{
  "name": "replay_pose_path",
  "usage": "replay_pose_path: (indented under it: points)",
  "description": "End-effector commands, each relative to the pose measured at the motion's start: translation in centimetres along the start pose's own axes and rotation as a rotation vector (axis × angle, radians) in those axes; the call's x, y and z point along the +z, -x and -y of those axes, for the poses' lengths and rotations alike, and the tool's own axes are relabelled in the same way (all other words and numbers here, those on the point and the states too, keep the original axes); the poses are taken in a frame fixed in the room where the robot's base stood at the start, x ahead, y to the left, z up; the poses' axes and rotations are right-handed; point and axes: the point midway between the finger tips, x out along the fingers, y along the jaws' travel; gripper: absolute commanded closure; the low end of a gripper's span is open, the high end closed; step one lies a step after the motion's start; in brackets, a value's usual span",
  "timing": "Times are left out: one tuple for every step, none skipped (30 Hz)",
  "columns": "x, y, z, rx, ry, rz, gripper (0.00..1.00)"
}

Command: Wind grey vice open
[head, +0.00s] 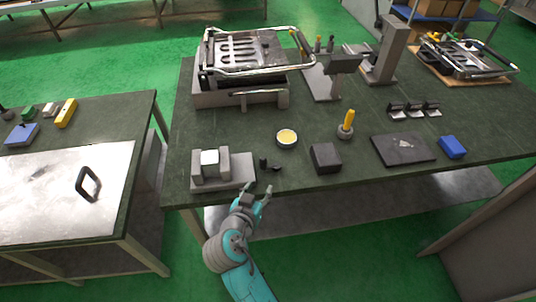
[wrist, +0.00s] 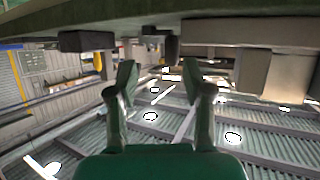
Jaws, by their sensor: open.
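The grey vice (head: 223,184) stands at the table's front left corner. A pale block (head: 210,163) sits between its two upright jaws. A small black handle (head: 268,164) is at the vice's right side. My gripper (head: 257,192) is open and empty at the table's front edge, just in front of the vice's right end and apart from the handle. The wrist view is upside down; my open fingers (wrist: 165,92) show there with a small dark part, probably the handle (wrist: 172,48), beyond them. Grey blocky shapes at right are probably the vice (wrist: 252,70).
A dark block (head: 325,157) stands right of the handle, with a round yellow-filled dish (head: 287,138) behind. A yellow-handled tool (head: 347,122), a dark plate (head: 403,149) and a blue block (head: 453,147) lie further right. A second table (head: 123,215) stands left, across a gap.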

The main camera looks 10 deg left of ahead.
Motion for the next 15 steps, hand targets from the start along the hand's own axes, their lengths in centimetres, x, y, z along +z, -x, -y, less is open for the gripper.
replay_pose_path:
  points:
    - [-1.0, 0.3, 1.1, 0.007, -0.015, -0.006, 0.49]
    - [-1.3, 0.4, 1.4, 0.014, -0.023, -0.007, 0.49]
    - [-1.8, 0.5, 1.8, 0.021, -0.033, -0.01, 0.49]
    - [-2.0, 0.6, 2.0, 0.026, -0.038, -0.01, 0.49]
    - [-2.3, 0.7, 2.2, 0.029, -0.043, -0.011, 0.49]
    - [-2.5, 0.7, 2.4, 0.032, -0.047, -0.012, 0.49]
    - [-2.6, 0.7, 2.5, 0.034, -0.049, -0.013, 0.49]
    - [-2.6, 0.6, 2.5, 0.036, -0.051, -0.013, 0.49]
    - [-2.7, 0.4, 2.5, 0.038, -0.051, -0.013, 0.49]
    - [-2.6, 0.2, 2.5, 0.039, -0.051, -0.012, 0.49]
    - [-2.6, -0.1, 2.4, 0.039, -0.051, -0.012, 0.49]
    - [-2.6, -0.6, 2.4, 0.039, -0.051, -0.011, 0.49]
    - [-2.6, -1.0, 2.4, 0.039, -0.051, -0.012, 0.49]
    - [-2.6, -1.5, 2.3, 0.039, -0.051, -0.012, 0.49]
    - [-2.7, -2.2, 2.2, 0.04, -0.052, -0.012, 0.49]
